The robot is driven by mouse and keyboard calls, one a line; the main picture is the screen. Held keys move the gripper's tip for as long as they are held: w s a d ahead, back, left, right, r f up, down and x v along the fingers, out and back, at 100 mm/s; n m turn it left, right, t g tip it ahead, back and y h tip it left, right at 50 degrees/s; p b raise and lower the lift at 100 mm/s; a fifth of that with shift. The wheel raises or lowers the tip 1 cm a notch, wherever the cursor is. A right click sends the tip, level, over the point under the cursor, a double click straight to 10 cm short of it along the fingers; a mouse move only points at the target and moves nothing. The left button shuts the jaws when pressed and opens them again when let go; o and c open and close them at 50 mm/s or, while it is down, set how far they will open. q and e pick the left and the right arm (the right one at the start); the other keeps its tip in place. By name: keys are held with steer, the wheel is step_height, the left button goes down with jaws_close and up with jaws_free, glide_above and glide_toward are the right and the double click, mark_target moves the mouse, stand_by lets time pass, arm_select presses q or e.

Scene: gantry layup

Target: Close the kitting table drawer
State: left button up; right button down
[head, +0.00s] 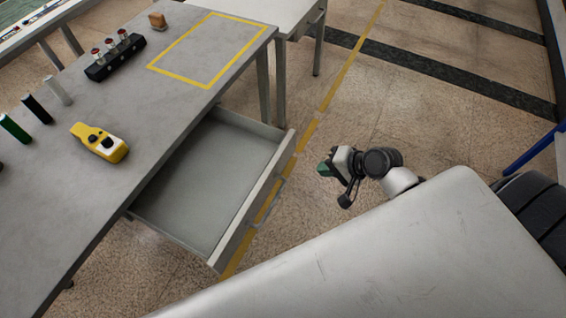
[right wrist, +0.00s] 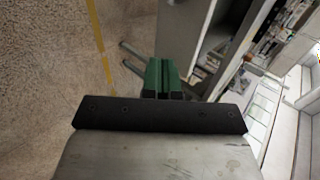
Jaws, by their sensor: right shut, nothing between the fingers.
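The kitting table (head: 190,65) is grey and fills the left of the head view. Its drawer (head: 205,185) is pulled out and looks empty. The drawer's front panel (head: 252,205) faces right and carries a bar handle (head: 270,200). My right gripper (head: 325,168) is shut and empty, to the right of the drawer front and apart from it. In the right wrist view its green fingertips (right wrist: 163,76) are together, with the handle (right wrist: 132,60) just to their left and the grey drawer front (right wrist: 182,35) beyond. My left gripper is not in view.
On the tabletop are a yellow handheld device (head: 98,142), a black holder with red-topped pieces (head: 115,58), several cylinders (head: 38,108) and a brown block (head: 157,20). A yellow outlined area (head: 208,48) is bare. Another table (head: 270,12) stands behind. Floor right of the drawer is clear.

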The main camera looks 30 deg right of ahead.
mark_target(224, 147)
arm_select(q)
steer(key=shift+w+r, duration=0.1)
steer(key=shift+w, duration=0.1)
arm_select(e)
steer(key=shift+w+a+r+x, duration=0.25)
steer(key=shift+r+x, duration=0.1)
steer(key=shift+x, duration=1.65)
steer(key=shift+w+a+r+x, duration=0.15)
steer(key=shift+w+r+x, duration=0.15)
steer(key=shift+x, duration=1.7)
steer(key=shift+w+a+r+x, duration=0.2)
steer(key=shift+r+x, duration=0.15)
steer(key=shift+x, duration=1.65)
